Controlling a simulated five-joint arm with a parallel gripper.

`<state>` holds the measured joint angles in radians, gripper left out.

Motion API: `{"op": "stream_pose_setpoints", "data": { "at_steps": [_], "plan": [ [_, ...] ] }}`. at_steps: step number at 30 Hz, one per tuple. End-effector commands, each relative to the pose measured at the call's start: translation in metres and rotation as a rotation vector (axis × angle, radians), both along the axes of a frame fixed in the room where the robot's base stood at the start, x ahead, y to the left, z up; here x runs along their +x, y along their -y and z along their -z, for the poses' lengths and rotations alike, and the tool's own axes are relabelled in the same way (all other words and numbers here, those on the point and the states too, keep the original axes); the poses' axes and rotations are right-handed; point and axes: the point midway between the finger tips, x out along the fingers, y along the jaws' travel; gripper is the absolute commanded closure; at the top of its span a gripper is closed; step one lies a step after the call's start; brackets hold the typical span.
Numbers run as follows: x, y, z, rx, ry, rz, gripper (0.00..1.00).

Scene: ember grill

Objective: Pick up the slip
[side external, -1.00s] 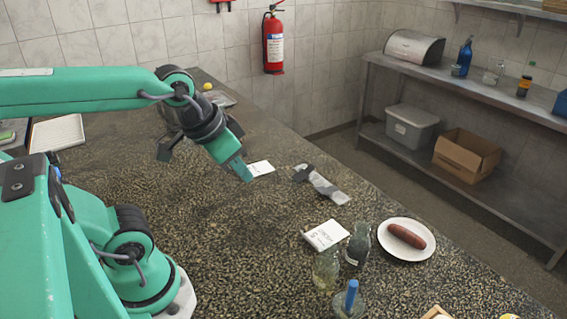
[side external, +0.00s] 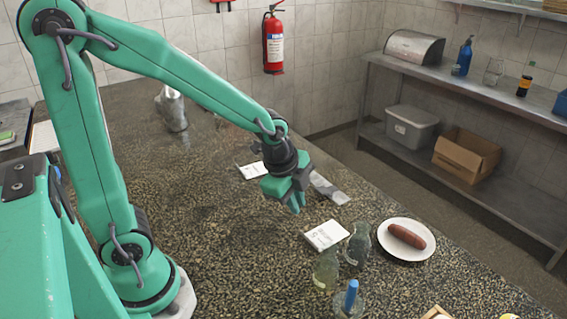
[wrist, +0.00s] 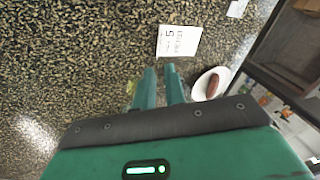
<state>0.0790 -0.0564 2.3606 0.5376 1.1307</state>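Two white papers with dark print lie flat on the speckled counter, and I cannot tell which one is the slip. One paper (side external: 326,235) lies beside the glass bottles and the plate. The other paper (side external: 253,171) lies farther back, just left of my gripper. My gripper (side external: 297,203) hangs above the counter between the two, pointing down, with nothing visible in it. In the wrist view, my gripper's fingers (wrist: 161,72) stand a little apart with counter showing between them. A printed white paper (wrist: 179,41) lies beyond the tips, apart from them.
A grey strip-like item (side external: 328,188) lies behind my gripper. Glass bottles (side external: 358,245) and a glass (side external: 348,302) with a blue item stand near the front paper. A white plate (side external: 391,250) holds a sausage (side external: 407,236). A silvery object (side external: 172,110) stands at the back left.

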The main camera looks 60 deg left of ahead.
Motion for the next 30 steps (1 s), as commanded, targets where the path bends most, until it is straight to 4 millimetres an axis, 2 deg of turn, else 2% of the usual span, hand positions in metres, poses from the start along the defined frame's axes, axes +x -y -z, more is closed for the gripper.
{"op": "stream_pose_setpoints", "data": {
  "at_steps": [3, 9, 20, 30],
  "plan": [
    [0.009, 0.004, 0.023, 0.040, -0.025, 0.136, 0.88],
    [0.018, 0.009, 0.045, 0.081, -0.042, 0.292, 0.88],
    [0.020, 0.010, 0.053, 0.092, -0.046, 0.337, 0.88],
    [0.025, 0.010, 0.073, 0.092, -0.047, 0.335, 0.88]
  ]
}}
